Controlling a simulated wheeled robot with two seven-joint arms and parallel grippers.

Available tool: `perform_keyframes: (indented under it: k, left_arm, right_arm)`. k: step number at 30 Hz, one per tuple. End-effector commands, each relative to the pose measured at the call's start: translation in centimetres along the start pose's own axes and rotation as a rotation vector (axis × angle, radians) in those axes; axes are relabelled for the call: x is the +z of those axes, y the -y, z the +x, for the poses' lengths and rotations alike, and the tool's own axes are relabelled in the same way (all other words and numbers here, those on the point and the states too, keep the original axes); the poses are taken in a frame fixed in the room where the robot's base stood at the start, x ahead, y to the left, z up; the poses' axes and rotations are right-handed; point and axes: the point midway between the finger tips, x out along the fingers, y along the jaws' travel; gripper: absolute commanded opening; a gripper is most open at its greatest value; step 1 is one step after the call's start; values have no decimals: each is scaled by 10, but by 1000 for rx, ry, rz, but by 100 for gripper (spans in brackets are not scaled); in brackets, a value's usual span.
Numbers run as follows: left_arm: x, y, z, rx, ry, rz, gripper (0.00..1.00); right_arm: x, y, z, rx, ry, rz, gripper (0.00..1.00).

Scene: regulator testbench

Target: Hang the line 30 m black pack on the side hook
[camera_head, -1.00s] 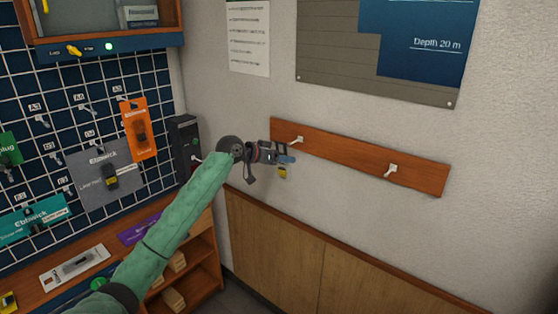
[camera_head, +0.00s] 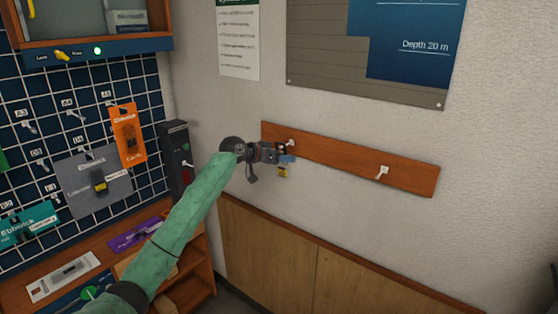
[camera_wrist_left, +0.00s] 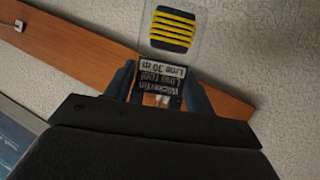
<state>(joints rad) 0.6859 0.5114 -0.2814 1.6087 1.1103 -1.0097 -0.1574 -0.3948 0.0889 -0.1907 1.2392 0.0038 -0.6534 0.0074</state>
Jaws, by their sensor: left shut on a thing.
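The line 30 m pack (camera_wrist_left: 165,72) has a black label, upside down in the left wrist view, and a clear part with a yellow-and-black striped coil. In the head view it is a small yellow patch (camera_head: 283,172) below my left gripper (camera_head: 284,157). That gripper, also in the wrist view (camera_wrist_left: 160,88), is shut on the pack at its label. The left hook (camera_head: 290,143) on the wooden rail (camera_head: 340,162) is just above the gripper and partly hidden. I cannot tell whether the pack touches it. My right gripper is out of view.
The right hook (camera_head: 382,172) on the rail is empty and also shows in the wrist view (camera_wrist_left: 18,26). A black box (camera_head: 176,150) is on the wall near my left arm. A pegboard with hanging packs (camera_head: 97,183) is at left.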

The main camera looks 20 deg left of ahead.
Motion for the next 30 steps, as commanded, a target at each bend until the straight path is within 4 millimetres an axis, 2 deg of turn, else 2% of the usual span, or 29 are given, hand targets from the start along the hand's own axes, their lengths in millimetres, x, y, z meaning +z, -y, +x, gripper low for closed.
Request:
perform_keyframes:
  k: [17,30]
  left_arm:
    - [-4,6,22,1,-1,0,26]
    - [-4,7,24,1,-1,0,26]
  right_arm:
    - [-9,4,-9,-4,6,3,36]
    - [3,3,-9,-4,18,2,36]
